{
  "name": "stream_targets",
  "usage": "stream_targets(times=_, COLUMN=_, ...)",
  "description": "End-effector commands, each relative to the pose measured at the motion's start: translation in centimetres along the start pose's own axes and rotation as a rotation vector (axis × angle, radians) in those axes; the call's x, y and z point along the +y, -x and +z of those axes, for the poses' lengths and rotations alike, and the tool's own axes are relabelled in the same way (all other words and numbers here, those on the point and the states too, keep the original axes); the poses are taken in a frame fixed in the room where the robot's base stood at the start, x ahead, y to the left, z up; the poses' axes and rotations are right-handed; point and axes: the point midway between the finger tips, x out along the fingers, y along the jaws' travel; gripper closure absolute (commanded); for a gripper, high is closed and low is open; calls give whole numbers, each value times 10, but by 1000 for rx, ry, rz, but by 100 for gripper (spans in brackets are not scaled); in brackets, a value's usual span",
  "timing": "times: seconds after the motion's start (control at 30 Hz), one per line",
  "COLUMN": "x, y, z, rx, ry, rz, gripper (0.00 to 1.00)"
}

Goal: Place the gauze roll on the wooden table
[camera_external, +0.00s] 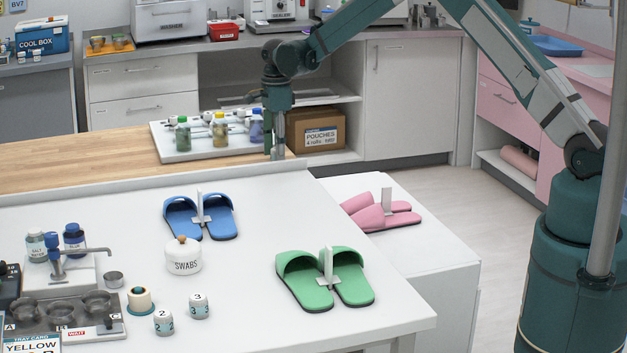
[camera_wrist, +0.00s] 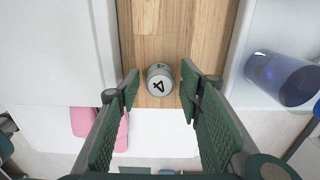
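The wooden table (camera_external: 80,160) is a light wood surface at the left of the external view; its planks (camera_wrist: 180,30) also show in the wrist view. A small pale cylinder (camera_wrist: 158,84) with a dark mark stands on the wood there; it may be the gauze roll, but I cannot tell for certain. My gripper (camera_external: 277,152) points down at the right end of the wooden table. In the wrist view my gripper (camera_wrist: 160,86) is open, with a finger on each side of the cylinder and visible gaps. In the external view the gripper hides this cylinder.
A white tray (camera_external: 163,152) with several bottles stands beside my gripper. White rolls marked 2 (camera_external: 163,323) and 3 (camera_external: 200,306), a swabs jar (camera_external: 183,259), blue slippers (camera_external: 182,218) and green slippers (camera_external: 302,270) are on the white table. The wood's left part is clear.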

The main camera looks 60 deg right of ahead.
Motion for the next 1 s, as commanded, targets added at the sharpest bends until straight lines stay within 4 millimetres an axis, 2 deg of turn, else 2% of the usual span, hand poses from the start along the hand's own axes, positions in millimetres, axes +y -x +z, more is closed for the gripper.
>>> stream_targets(times=0.27, x=0, y=34, z=0, rx=0, ry=0, rz=0, gripper=63)
stream_targets(times=0.7, x=0, y=101, z=0, rx=0, ry=0, rz=0, gripper=63)
stream_targets(times=1.0, x=0, y=117, z=0, rx=0, ry=0, rz=0, gripper=63)
